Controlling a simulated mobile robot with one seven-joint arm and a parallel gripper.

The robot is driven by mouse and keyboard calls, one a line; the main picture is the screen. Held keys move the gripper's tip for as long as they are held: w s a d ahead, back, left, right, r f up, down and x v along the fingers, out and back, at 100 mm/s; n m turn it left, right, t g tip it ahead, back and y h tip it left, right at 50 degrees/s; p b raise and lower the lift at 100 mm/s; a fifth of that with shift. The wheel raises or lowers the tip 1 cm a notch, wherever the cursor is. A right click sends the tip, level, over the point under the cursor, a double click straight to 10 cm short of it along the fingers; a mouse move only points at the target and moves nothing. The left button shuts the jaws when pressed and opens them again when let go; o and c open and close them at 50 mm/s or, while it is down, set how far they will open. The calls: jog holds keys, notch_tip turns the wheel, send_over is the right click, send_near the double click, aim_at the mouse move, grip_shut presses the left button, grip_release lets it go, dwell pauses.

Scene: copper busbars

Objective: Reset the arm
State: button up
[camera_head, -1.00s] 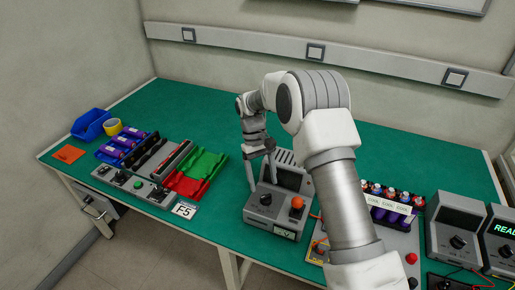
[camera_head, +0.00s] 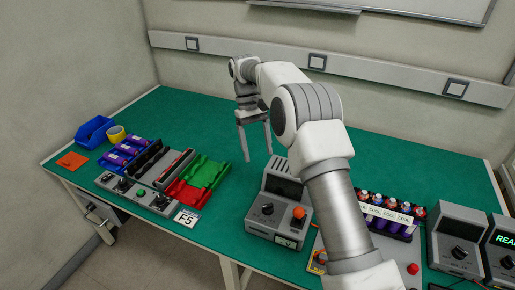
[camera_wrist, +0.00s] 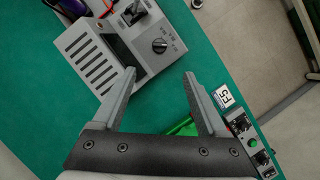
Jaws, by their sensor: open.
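My gripper (camera_head: 258,157) is open and empty. In the head view it hangs above the green table between the red and green trays and the grey instrument box, with its fingers pointing down. In the wrist view the two fingers of my gripper (camera_wrist: 160,88) are spread apart with nothing between them. The grey instrument box (camera_head: 277,216) has a black knob and an orange button, and it stands to the right of my gripper. It also shows beyond the fingers in the wrist view (camera_wrist: 148,62).
Left are a blue bin (camera_head: 93,132), yellow tape (camera_head: 116,133), a red tray (camera_head: 188,192), a green tray (camera_head: 206,172) and a control strip (camera_head: 140,193). Right are a rack of bottles (camera_head: 388,214) and a display box (camera_head: 497,238). The back of the green table (camera_head: 200,112) is clear.

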jog(key=s+d+r+m+t+y, duration=0.1)
jog(key=s+d+r+t, duration=0.1)
jog(key=s+d+r, duration=0.55)
jog(key=s+d+r+m+t+y, duration=0.1)
jog(key=s+d+r+t, duration=0.2)
jog(key=r, duration=0.7)
jog(key=s+d+f+m+t, duration=0.1)
jog(key=s+d+m+t, duration=0.1)
jog(key=s, duration=0.8)
jog(key=s+d+f+m+t, duration=0.1)
jog(key=s+d, duration=0.4)
jog(key=s, duration=0.5)
jog(key=shift+s+d+f+m+t, duration=0.2)
jog(key=shift+s+m+t, duration=0.2)
jog(key=shift+t, duration=0.3)
jog(key=c, duration=0.4)
jog(key=shift+s, duration=0.1)
